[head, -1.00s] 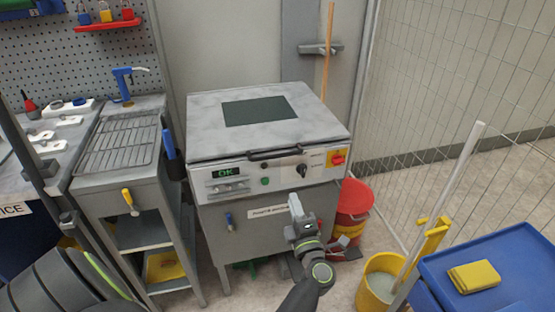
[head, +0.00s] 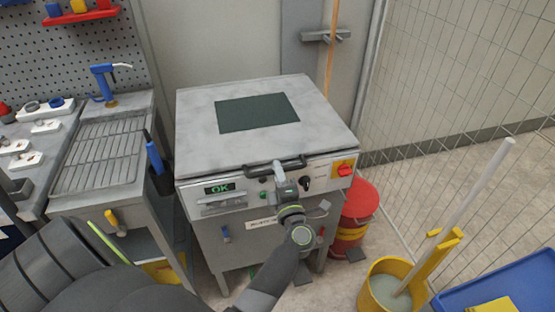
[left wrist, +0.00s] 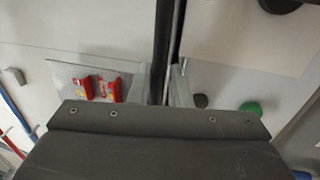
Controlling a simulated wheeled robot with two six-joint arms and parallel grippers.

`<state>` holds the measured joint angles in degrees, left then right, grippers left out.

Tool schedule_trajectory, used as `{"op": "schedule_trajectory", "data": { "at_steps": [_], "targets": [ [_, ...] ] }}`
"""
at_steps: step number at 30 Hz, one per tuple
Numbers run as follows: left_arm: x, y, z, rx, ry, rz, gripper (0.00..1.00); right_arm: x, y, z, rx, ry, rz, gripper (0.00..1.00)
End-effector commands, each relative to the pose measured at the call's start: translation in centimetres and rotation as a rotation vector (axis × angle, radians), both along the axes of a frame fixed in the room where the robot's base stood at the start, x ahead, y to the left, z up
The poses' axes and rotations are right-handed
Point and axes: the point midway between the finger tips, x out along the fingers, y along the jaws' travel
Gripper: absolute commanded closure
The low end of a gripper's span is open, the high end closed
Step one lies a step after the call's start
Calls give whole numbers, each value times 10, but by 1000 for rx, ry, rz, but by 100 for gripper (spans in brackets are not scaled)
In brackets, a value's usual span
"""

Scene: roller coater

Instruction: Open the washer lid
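The washer (head: 262,165) is a grey box-shaped machine with a flat lid (head: 195,115) that lies closed, with a dark panel in its top. A dark bar handle (head: 297,162) runs along the lid's front edge. My left gripper (head: 279,170) is at the middle of this handle, in front of the lid. In the left wrist view the dark handle (left wrist: 162,40) runs lengthwise between the two pale fingertips (left wrist: 161,85). The fingers stand apart with the bar between them, but whether they press on it is unclear. My right gripper is not in view.
The front panel has a green OK display (head: 219,188) and a red-yellow switch (head: 344,170). A red bucket (head: 359,200) stands right of the washer, a yellow mop bucket (head: 390,285) nearer. A grated sink bench (head: 100,160) is close on the left.

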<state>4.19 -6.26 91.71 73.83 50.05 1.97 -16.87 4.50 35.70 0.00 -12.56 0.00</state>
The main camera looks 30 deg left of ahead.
Motion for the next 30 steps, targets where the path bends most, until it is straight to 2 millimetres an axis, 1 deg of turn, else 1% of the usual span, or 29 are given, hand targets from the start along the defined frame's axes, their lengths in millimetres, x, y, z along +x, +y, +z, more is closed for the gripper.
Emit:
{"op": "schedule_trajectory", "data": {
  "at_steps": [6, 11, 15, 25, 30],
  "targets": [
    [-1, 2, 1, 0, 1, 0, 83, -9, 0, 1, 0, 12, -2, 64],
    [-1, 2, 1, 0, 1, 0, 83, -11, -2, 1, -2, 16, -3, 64],
    [-1, 2, 1, 0, 1, 0, 100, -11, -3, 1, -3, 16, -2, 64],
    [0, 2, 2, -1, 1, 0, 100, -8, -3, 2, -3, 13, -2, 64],
    [4, 2, 10, -8, 6, 0, 100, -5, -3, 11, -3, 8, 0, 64]
  ]
}}
